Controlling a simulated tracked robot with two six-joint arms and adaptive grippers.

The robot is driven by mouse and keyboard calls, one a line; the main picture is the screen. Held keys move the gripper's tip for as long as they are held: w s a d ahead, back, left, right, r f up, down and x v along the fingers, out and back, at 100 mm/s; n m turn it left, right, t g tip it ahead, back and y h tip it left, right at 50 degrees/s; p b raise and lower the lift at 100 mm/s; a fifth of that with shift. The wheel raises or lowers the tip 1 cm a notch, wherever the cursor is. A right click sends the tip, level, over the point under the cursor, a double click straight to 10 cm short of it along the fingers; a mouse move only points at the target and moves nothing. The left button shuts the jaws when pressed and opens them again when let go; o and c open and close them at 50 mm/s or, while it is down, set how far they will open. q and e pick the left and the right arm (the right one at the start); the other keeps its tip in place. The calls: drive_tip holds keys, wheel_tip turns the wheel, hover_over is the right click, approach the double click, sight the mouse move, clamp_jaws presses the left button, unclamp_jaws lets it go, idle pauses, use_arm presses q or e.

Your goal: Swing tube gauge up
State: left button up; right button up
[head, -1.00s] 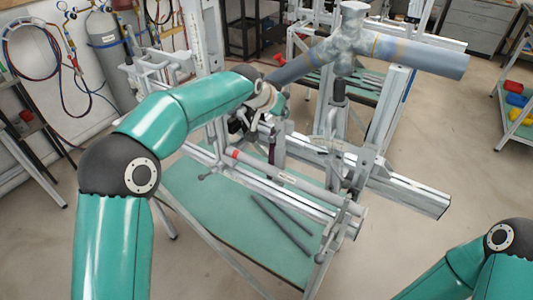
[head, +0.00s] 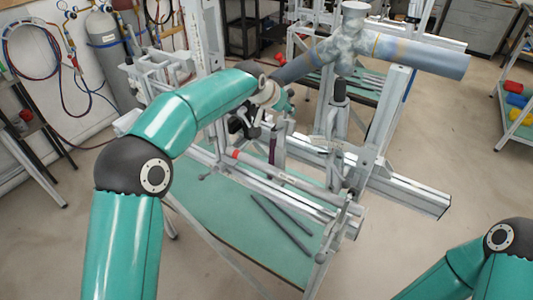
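A long grey tube with a red band near its left end, which looks like the tube gauge (head: 290,181), lies low and slanted along the front of the jig (head: 402,190). A label shows on its middle. My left arm reaches over from the left, and my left gripper (head: 248,127) is at the jig, just above and behind the tube's red-banded end. Its dark fingers are small and partly hidden by the wrist, so I cannot tell whether they touch anything. My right arm shows at the lower right, but its gripper is out of the picture.
A mottled grey-blue pipe joint (head: 413,55) is held high over the jig, close behind my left wrist. Two dark rods (head: 282,227) lie on the green table top (head: 215,210) below. Gas bottles (head: 104,45) stand at the back left.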

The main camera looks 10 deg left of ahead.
use_arm(q)
drive_tip(key=shift+b+v, duration=0.55)
drive_tip(key=shift+v, duration=2.9)
drive_tip(key=shift+f, duration=0.1)
drive_tip(key=shift+s, duration=0.15)
